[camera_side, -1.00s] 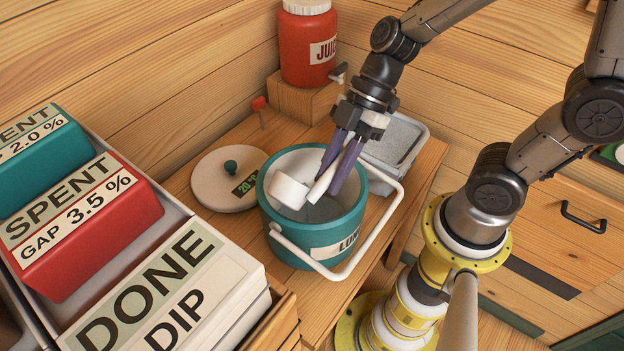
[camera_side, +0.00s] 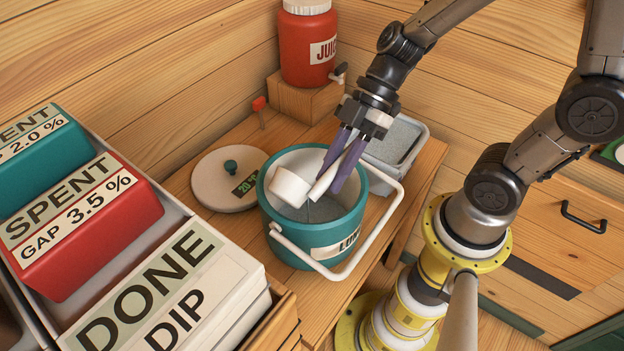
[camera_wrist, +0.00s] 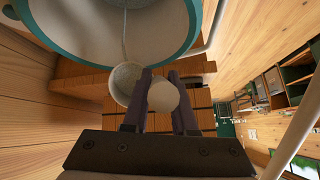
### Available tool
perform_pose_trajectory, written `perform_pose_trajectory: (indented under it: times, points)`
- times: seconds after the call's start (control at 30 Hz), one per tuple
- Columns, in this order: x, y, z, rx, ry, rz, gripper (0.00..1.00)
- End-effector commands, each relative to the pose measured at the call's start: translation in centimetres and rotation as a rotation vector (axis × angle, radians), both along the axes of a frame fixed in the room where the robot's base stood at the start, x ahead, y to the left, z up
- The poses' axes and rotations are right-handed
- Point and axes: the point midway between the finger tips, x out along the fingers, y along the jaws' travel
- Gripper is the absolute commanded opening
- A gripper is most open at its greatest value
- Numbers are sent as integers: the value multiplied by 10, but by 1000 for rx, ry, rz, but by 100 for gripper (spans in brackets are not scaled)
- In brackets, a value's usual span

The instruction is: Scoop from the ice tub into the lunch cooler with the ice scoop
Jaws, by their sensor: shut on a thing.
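My gripper (camera_side: 340,172) is shut on the white ice scoop (camera_side: 290,187), its purple fingers on either side of the handle. The scoop's cup is tilted over the open mouth of the teal lunch cooler (camera_side: 305,245), towards its left side. I cannot tell whether anything is in the cup. The cooler's inside is pale with a grey bottom. The grey ice tub (camera_side: 420,145) stands behind and right of the cooler, partly hidden by my gripper. In the wrist view, the scoop (camera_wrist: 125,84) shows between the fingers and the cooler's rim (camera_wrist: 190,30) shows above.
The cooler's white handle (camera_side: 375,245) hangs down at its front right. Its round lid (camera_side: 215,190) lies on the table to the left. A red juice jug (camera_side: 305,50) on a wooden block stands behind. Labelled boxes (camera_side: 150,285) fill the left front.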

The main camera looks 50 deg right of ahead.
Motion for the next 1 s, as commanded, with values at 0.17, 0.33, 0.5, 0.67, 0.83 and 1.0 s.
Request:
perform_pose_trajectory:
  times: [0.17, 0.33, 0.5, 0.67, 0.83, 1.0]
  points:
    - [0, -1, -1, 19, 1, -2, 0]
    - [0, -2, -1, 37, 0, -2, 0]
    - [0, -3, -1, 54, -1, -2, 0]
    - [0, -3, -2, 72, 0, -2, 0]
    - [0, -4, -2, 90, 1, -2, 0]
    - [0, -6, -3, 108, 0, -2, 0]
